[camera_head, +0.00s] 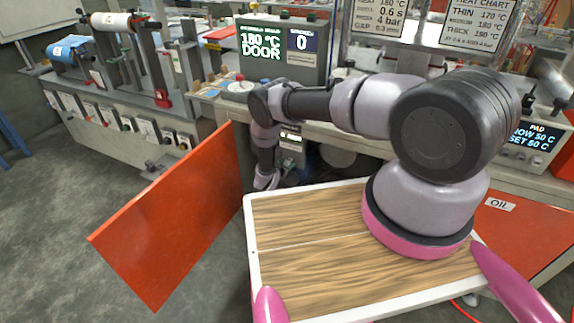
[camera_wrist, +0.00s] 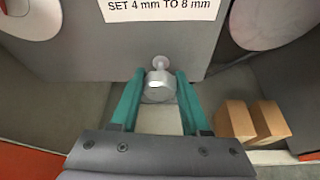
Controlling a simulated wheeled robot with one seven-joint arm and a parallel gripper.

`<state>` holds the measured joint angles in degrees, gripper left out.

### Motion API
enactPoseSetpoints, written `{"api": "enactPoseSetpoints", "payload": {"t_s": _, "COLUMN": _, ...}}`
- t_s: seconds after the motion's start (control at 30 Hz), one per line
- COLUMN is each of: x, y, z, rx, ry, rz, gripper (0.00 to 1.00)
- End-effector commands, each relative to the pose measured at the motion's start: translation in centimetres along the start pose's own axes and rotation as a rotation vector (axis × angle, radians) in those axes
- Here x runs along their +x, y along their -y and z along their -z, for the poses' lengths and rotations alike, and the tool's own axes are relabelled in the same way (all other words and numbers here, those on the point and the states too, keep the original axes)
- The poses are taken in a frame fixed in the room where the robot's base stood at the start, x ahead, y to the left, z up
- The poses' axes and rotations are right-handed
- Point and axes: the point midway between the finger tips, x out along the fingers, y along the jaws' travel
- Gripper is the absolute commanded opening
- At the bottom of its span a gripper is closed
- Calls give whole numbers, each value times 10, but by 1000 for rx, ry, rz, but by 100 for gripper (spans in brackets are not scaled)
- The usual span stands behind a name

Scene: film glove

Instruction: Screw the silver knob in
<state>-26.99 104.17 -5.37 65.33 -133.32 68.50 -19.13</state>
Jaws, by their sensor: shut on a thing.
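The silver knob (camera_wrist: 160,88) is in the middle of the wrist view, in front of a grey panel (camera_wrist: 120,50). A thinner pale stem with a rounded end shows just beyond it. My gripper (camera_wrist: 158,82) has its two teal fingers on either side of the knob and is shut on it. A white label (camera_wrist: 160,8) reading "SET 4 mm TO 8 mm" is on the panel above. In the head view my arm reaches down below the bench edge, and the knob cannot be made out there.
Two tan blocks (camera_wrist: 252,122) lie to the right of my gripper. White round shapes (camera_wrist: 30,18) stand at both upper corners of the wrist view. An open orange door (camera_head: 175,220) hangs left of my arm. A grey unit with a green display (camera_head: 262,42) stands on the bench above.

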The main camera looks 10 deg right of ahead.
Motion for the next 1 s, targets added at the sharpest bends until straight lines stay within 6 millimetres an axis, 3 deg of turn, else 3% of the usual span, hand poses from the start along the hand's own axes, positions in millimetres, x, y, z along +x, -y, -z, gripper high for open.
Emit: {"api": "enactPoseSetpoints", "payload": {"t_s": 1.0, "x": 0, "y": 3, "z": 2, "rx": 862, "ry": 0, "rz": -361, "gripper": 0}}
